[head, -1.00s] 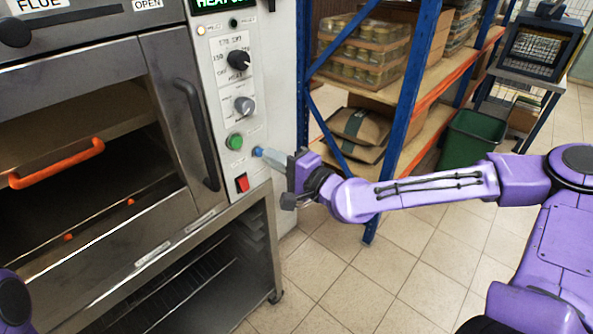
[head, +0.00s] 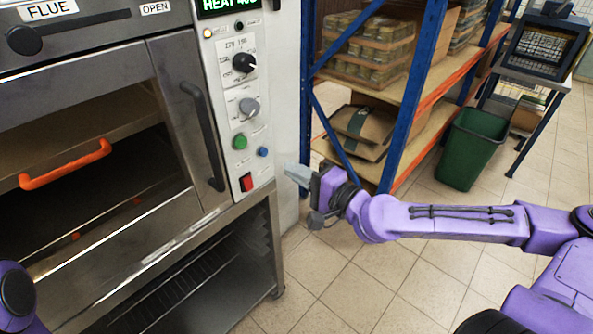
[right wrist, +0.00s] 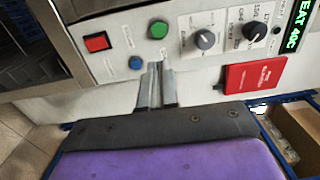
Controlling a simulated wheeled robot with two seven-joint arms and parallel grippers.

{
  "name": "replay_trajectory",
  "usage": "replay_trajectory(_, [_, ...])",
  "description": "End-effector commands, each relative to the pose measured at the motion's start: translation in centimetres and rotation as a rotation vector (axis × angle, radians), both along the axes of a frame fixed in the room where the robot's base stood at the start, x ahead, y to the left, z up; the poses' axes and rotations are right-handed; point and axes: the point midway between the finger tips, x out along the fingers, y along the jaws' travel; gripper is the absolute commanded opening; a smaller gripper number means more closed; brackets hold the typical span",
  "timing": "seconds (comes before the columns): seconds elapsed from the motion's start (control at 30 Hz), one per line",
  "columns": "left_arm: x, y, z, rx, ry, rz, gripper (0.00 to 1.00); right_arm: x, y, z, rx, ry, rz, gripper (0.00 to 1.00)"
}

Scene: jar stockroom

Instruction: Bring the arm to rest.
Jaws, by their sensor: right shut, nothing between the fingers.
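My right arm (head: 450,222) is purple and reaches in from the right in the head view. My right gripper (head: 290,168) is shut and empty, just right of the oven's control panel (head: 238,110) and apart from it. In the right wrist view its shut fingers (right wrist: 156,78) point toward the panel, close to the blue button (right wrist: 135,63) in the picture. The blue button (head: 263,152) is fully uncovered in the head view. Only a purple part of my left arm (head: 15,295) shows at the lower left; its gripper is out of view.
The oven has an orange-handled tray (head: 65,165), a green button (head: 240,142), a red switch (head: 246,182) and knobs. A blue-posted shelf (head: 405,100) with jars and sacks stands behind my right arm. A green bin (head: 473,150) stands further right. The tiled floor below is clear.

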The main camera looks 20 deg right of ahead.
Motion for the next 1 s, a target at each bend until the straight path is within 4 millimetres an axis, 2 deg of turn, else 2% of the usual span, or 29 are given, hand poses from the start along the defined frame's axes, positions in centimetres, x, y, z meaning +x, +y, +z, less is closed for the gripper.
replay_trajectory(0.27, [0.0, 0.0, 0.0, 0.0, 0.0, 0.0, 0.65, 0.0, 0.0, 0.0, -0.001, 0.0, 0.0, 0.0])
replay_trajectory(0.37, [0.0, 0.0, 0.0, 0.0, 0.0, 0.0, 0.65, 0.3, -0.6, -0.1, 0.013, 0.009, -0.034, 0.0])
replay_trajectory(0.47, [0.0, 0.0, 0.0, 0.0, 0.0, 0.0, 0.65, 0.9, -2.2, -1.8, 0.052, 0.103, -0.131, 0.0])
replay_trajectory(0.63, [0.0, 0.0, 0.0, 0.0, 0.0, 0.0, 0.65, -0.4, -2.6, -10.1, -0.086, 0.35, -0.207, 0.0])
replay_trajectory(0.77, [0.0, 0.0, 0.0, 0.0, 0.0, 0.0, 0.65, -3.5, -3.6, -17.8, -0.274, 0.558, -0.248, 0.0])
replay_trajectory(0.8, [0.0, 0.0, 0.0, 0.0, 0.0, 0.0, 0.65, -5.0, -4.1, -20.3, -0.35, 0.626, -0.257, 0.0])
replay_trajectory(0.87, [0.0, 0.0, 0.0, 0.0, 0.0, 0.0, 0.65, -7.7, -5.1, -24.0, -0.484, 0.725, -0.264, 0.0])
replay_trajectory(0.9, [0.0, 0.0, 0.0, 0.0, 0.0, 0.0, 0.65, -9.7, -5.9, -26.3, -0.581, 0.787, -0.262, 0.0])
replay_trajectory(1.0, [0.0, 0.0, 0.0, 0.0, 0.0, 0.0, 0.65, -15.1, -8.0, -30.8, -0.836, 0.911, -0.227, 0.0])
